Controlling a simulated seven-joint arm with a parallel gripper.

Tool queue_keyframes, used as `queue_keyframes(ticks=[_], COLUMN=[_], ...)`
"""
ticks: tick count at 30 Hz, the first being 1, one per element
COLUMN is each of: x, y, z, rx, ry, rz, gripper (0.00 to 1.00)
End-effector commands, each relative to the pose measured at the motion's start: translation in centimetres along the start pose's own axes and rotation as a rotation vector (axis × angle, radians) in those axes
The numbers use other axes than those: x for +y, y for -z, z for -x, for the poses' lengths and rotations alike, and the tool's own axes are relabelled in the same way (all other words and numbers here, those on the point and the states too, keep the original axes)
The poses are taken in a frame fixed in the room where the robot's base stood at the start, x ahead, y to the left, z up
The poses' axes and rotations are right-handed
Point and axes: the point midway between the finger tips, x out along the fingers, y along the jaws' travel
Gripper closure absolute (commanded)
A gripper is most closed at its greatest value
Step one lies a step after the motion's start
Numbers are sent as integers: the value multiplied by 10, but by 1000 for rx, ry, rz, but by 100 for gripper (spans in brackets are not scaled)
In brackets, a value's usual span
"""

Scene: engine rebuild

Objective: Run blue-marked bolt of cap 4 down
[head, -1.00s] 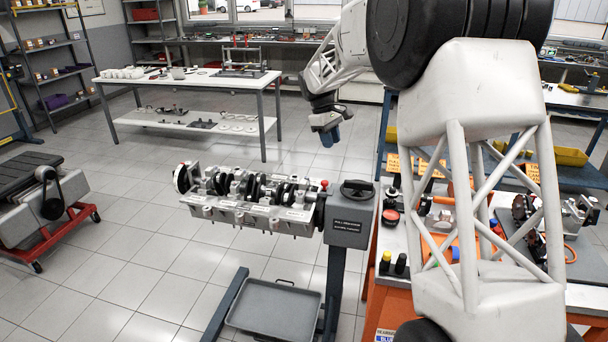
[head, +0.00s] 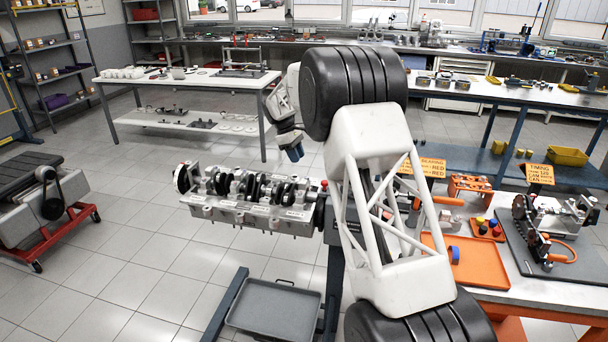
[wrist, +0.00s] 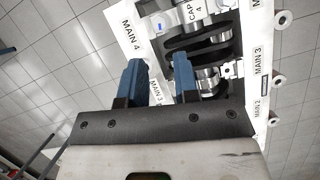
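The engine block (head: 250,212) with its crankshaft and caps sits on a stand in the head view. A small blue mark (wrist: 162,26) shows beside cap 4; I cannot make out the bolt itself. My gripper (head: 293,150) is above and behind the block's right half in the head view. In the wrist view its two blue fingers (wrist: 160,78) are apart with nothing between them.
My arm hides the block's right end and part of the stand. A grey tray (head: 275,308) lies low on the stand. An orange bench with an orange tray (head: 468,262) stands at the right. A white table (head: 185,82) stands behind, with clear floor between.

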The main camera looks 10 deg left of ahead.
Motion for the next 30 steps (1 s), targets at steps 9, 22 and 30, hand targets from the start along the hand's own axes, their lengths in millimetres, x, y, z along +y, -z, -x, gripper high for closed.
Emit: queue_keyframes(ticks=[9,22,30], x=[0,0,0], y=[0,-1,0], z=[-1,-36,-66], rx=[0,-2,-1], ry=[1,2,0], rz=[0,-1,0], gripper=[71,71,71])
